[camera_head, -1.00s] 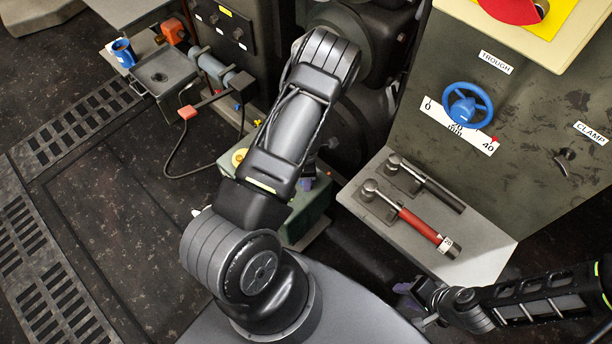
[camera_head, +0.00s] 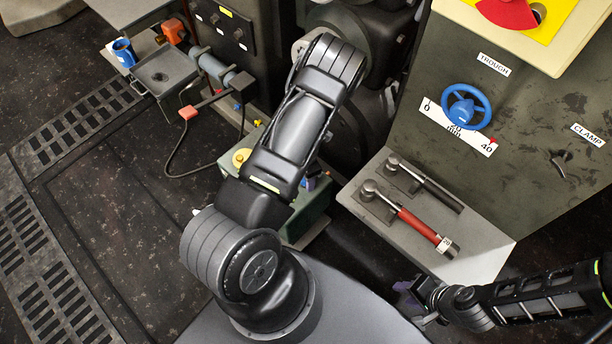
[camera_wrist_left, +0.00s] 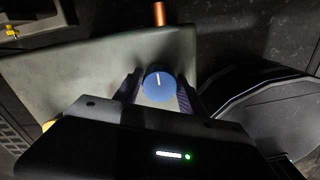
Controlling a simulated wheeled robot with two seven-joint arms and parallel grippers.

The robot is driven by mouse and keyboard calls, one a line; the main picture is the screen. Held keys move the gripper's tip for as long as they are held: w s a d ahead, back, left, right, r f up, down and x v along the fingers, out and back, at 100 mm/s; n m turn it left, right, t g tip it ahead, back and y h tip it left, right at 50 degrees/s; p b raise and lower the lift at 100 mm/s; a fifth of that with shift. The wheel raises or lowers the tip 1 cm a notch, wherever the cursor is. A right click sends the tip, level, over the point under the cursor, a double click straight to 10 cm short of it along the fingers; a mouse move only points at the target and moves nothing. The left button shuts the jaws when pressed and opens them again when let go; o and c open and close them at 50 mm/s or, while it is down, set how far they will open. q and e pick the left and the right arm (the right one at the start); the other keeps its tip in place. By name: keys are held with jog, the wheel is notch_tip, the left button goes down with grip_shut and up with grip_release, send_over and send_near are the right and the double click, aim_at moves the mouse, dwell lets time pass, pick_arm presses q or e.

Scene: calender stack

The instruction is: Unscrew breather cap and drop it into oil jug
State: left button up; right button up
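A round blue cap with a white line, which I take as the breather cap (camera_wrist_left: 159,84), sits on the pale green housing (camera_wrist_left: 75,70) in the left wrist view. My left gripper (camera_wrist_left: 160,92) has its fingers on either side of the cap, with a gap visible at the left finger. In the head view my left arm hides most of that gripper, and the green housing (camera_head: 312,215) shows beneath it. A blue jug-like vessel, likely the oil jug (camera_head: 123,53), stands at the upper left. My right gripper (camera_head: 408,300) is at the lower right; its finger gap is unclear.
A yellow cap (camera_head: 241,158) sits on the green housing. A grey tray (camera_head: 165,72) and an orange-ended cabled tool (camera_head: 188,112) are near the jug. Two torque-wrench-like tools lie on a grey shelf (camera_head: 470,255). A blue handwheel (camera_head: 466,106) is on the right panel.

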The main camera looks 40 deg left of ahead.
pick_arm(q)
jog(key=o, duration=0.4)
jog(key=shift+w+r, duration=0.1)
notch_tip(320, 180, up, 8)
jog(key=shift+f+p, duration=0.15)
jog(key=shift+p, duration=0.65)
